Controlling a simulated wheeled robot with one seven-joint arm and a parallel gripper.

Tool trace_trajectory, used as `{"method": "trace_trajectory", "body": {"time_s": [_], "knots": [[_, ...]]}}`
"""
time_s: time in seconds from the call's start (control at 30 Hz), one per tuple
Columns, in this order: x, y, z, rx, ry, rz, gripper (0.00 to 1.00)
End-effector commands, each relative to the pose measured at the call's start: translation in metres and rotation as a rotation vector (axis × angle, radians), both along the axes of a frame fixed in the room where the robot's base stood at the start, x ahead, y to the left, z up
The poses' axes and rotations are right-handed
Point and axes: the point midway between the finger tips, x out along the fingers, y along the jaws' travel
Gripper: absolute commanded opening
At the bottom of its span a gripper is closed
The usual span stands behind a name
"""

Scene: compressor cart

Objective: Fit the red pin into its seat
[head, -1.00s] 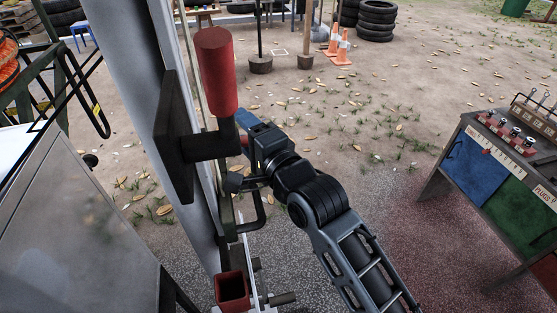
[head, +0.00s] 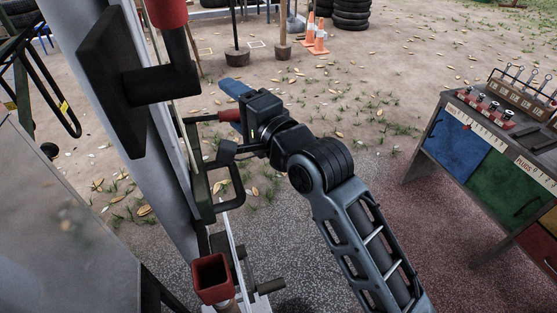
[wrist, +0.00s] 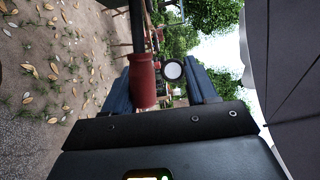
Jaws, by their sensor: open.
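A small red grip (head: 230,115) on a dark rod sits at my gripper (head: 240,102); I cannot tell whether it is the red pin. In the wrist view the red grip (wrist: 142,80) hangs from a dark bar and shows between my two blue fingers, nearer the left one. My gripper (wrist: 160,92) is open, its fingers apart on either side of the grip. A red square socket (head: 212,280), open at the top, stands below, near the post's foot; I cannot tell whether it is the seat.
A larger red handle (head: 167,12) on a dark bent arm (head: 165,82) juts from the grey post (head: 155,165) at upper left. A dark loop handle (head: 232,190) lies just below my gripper. A grey cabinet (head: 70,230) is left; a coloured workbench (head: 485,165) is right.

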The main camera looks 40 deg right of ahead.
Motion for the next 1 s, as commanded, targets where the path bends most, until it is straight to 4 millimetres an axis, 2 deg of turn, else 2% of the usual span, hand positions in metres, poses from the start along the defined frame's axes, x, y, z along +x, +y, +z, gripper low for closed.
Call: {"method": "trace_trajectory", "body": {"time_s": [0.03, 0.3, 0.47, 0.77, 1.0], "knots": [[-0.001, -0.005, -0.005, 0.001, -0.003, -0.003, 0.57], [-0.014, -0.047, -0.004, 0.000, -0.001, -0.004, 0.57], [-0.016, -0.059, -0.007, -0.006, 0.005, -0.022, 0.57], [-0.014, -0.082, -0.045, -0.064, 0.007, -0.168, 0.57], [-0.018, -0.092, -0.075, -0.124, 0.013, -0.256, 0.57]]}}
